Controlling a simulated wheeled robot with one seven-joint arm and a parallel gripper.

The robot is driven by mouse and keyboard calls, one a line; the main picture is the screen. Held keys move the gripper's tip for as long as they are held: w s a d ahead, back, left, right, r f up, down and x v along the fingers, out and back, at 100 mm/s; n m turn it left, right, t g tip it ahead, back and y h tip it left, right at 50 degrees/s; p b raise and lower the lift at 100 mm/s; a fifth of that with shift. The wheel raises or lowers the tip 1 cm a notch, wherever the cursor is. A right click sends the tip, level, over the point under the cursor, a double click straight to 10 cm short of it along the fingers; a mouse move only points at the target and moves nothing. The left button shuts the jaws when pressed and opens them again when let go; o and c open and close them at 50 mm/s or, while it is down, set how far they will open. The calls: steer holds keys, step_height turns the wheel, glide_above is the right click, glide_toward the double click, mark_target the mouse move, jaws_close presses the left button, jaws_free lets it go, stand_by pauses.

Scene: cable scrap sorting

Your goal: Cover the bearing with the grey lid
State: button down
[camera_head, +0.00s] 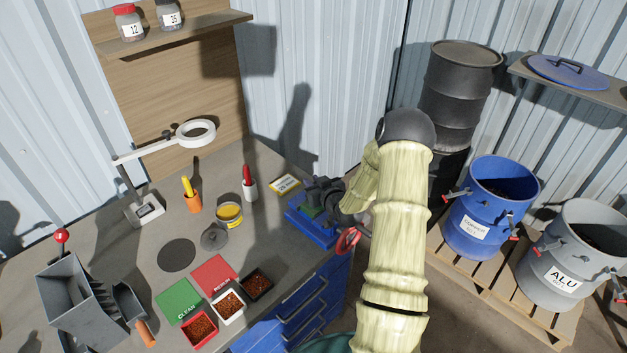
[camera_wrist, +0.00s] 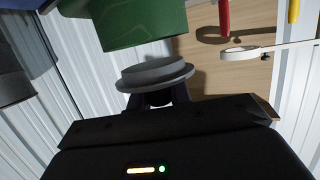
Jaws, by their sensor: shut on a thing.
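My gripper (camera_wrist: 157,98) is shut on a grey round lid (camera_wrist: 155,74), which has a wider flange and a narrower step. In the wrist view the lid is held facing a green cylindrical body (camera_wrist: 140,25). A narrow gap shows between them at this angle, so they look apart. In the head view a little green (camera_head: 309,211) shows in a blue stand (camera_head: 312,232) at the bench's right edge, with dark parts of my gripper (camera_head: 334,197) close by. I cannot make out the bearing; the face of the green body is hidden.
A grey knobbed cover (camera_head: 214,237) and a yellow tin (camera_head: 229,214) lie on the bench. Small granule trays (camera_head: 229,304) are at the front. Drums (camera_head: 490,206) stand on a pallet at right.

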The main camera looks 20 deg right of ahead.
steer(key=shift+f+b, duration=0.85)
steer(key=shift+f, duration=0.25)
steer(key=shift+s, duration=0.1)
stand_by(0.4)
steer(key=c, duration=1.2)
jaws_free()
steer(key=shift+s+b, duration=0.15)
steer(key=shift+b, duration=0.15)
steer(key=b+v, duration=0.4)
steer(key=v, duration=1.3)
steer(key=shift+a, duration=0.1)
